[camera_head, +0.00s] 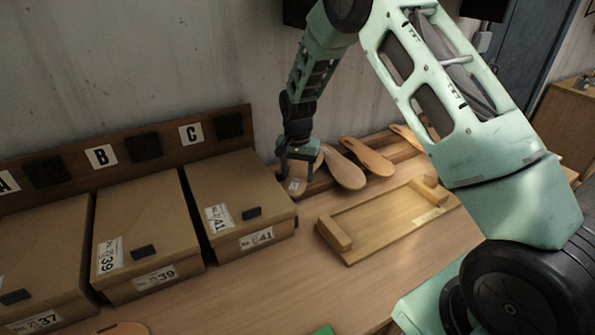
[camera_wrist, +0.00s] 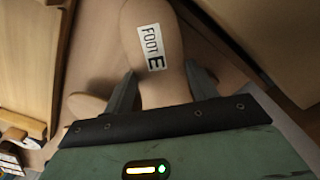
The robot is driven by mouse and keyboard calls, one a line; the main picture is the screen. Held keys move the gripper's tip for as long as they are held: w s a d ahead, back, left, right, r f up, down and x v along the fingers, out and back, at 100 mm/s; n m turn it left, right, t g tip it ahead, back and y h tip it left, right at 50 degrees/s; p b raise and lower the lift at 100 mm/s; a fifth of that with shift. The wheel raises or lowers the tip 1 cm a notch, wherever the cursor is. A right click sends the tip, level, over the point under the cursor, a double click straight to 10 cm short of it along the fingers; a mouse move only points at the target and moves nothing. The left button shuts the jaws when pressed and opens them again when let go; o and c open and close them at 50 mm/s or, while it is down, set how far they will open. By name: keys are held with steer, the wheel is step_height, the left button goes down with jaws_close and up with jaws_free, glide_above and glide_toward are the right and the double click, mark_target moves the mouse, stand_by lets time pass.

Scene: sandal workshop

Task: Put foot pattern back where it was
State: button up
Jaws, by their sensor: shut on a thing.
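My gripper (camera_head: 296,168) is shut on a tan foot pattern (camera_head: 297,187), beside the right side of the box marked 41. In the wrist view the foot pattern (camera_wrist: 150,22) lies between my two fingers (camera_wrist: 160,85) and bears a white label reading "FOOT E". My gripper hides part of it in the head view. I cannot tell whether it touches the surface below. Two similar wooden sole shapes, one nearer (camera_head: 344,169) and one farther (camera_head: 367,157), lean to its right in a row along the wall.
Boxes marked 39 (camera_head: 180,262) and 41 (camera_head: 235,190) stand on the bench at left, under a board with letters (camera_head: 103,157). A shallow wooden tray (camera_head: 385,222) lies right of them. Bench space (camera_head: 290,275) in front is clear. A green thing (camera_head: 323,330) shows at the bottom edge.

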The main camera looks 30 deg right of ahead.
steer(key=shift+f, duration=0.4)
steer(key=o, duration=1)
steer(key=shift+r, duration=0.15)
